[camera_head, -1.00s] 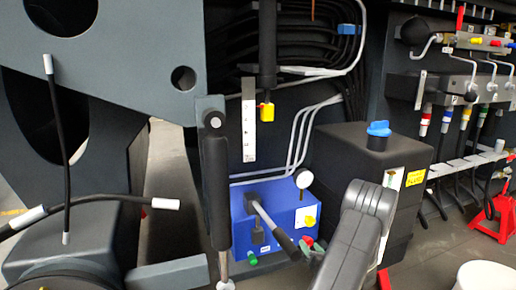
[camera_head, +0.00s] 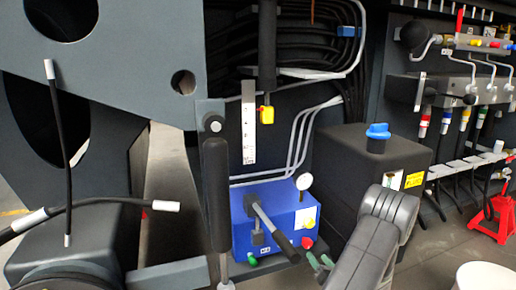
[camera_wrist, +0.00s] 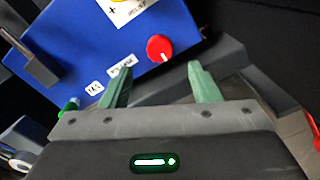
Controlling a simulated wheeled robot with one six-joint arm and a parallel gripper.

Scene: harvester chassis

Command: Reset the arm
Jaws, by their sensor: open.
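My gripper shows in the wrist view (camera_wrist: 160,82) with its two green fingers spread apart and nothing between them. It faces the lower front of the blue pump box (camera_wrist: 115,45), near a red knob (camera_wrist: 159,48). In the head view my gripper (camera_head: 320,264) is low, just right of the blue box (camera_head: 262,215), and my own grey arm hides part of the area to its right. I cannot tell whether the fingers touch anything.
A black tank (camera_head: 345,170) with a blue cap (camera_head: 377,131) stands right behind my arm. A dark cylinder (camera_head: 217,190) stands left of the box. Valves and hoses line the right wall, with a red stand (camera_head: 495,220) below.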

